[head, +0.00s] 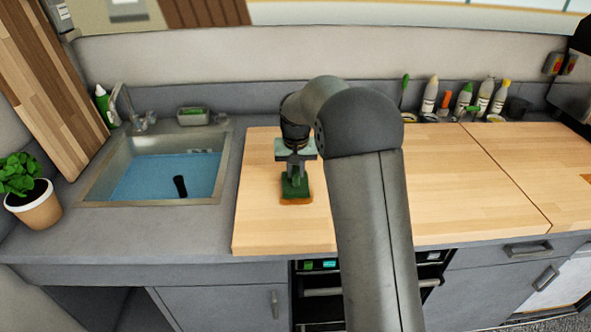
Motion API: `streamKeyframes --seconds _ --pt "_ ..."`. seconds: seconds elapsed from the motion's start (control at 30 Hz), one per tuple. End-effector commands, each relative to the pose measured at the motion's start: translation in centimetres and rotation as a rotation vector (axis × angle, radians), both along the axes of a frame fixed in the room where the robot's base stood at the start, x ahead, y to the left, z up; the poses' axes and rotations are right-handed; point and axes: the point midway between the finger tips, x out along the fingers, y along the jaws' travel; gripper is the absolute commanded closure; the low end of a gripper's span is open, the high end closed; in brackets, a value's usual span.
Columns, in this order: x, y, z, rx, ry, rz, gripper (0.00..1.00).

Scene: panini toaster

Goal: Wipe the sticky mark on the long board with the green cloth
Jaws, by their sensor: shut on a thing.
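My gripper (296,172) is over the left part of the long wooden board (262,215), pointing down. It is shut on the green cloth (296,187), which is down at the board's surface. A brown-orange patch (297,201) shows along the cloth's near edge; I cannot tell whether it is the sticky mark or part of the cloth. My arm hides the middle of the board.
A sink (168,176) with blue water and a dark object lies left of the board. A potted plant (33,192) stands at far left. Several bottles (465,98) line the back right. The board's right side is clear.

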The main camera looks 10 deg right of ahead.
Motion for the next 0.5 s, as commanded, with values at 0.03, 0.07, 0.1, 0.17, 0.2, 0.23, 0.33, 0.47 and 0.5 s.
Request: streamKeyframes --seconds 0.03,0.07,0.1,0.17,0.2,0.23,0.33,0.47,0.5 --pt "0.0 0.0 0.0 0.0 0.0 0.0 1.0" --pt "0.0 0.0 0.0 0.0 0.0 0.0 1.0" --pt "0.0 0.0 0.0 0.0 0.0 0.0 1.0" --pt "0.0 0.0 0.0 0.0 -0.001 0.0 1.0" --pt "-0.1 0.0 0.0 0.0 -0.001 0.0 1.0" --pt "-0.2 0.0 0.0 0.0 -0.001 0.0 1.0" --pt "-0.9 0.2 -0.1 0.0 -0.001 0.0 1.0" --pt "-2.0 0.3 -0.1 0.0 -0.002 0.0 1.0" --pt "-2.3 0.4 -0.1 0.0 -0.002 0.001 1.0"
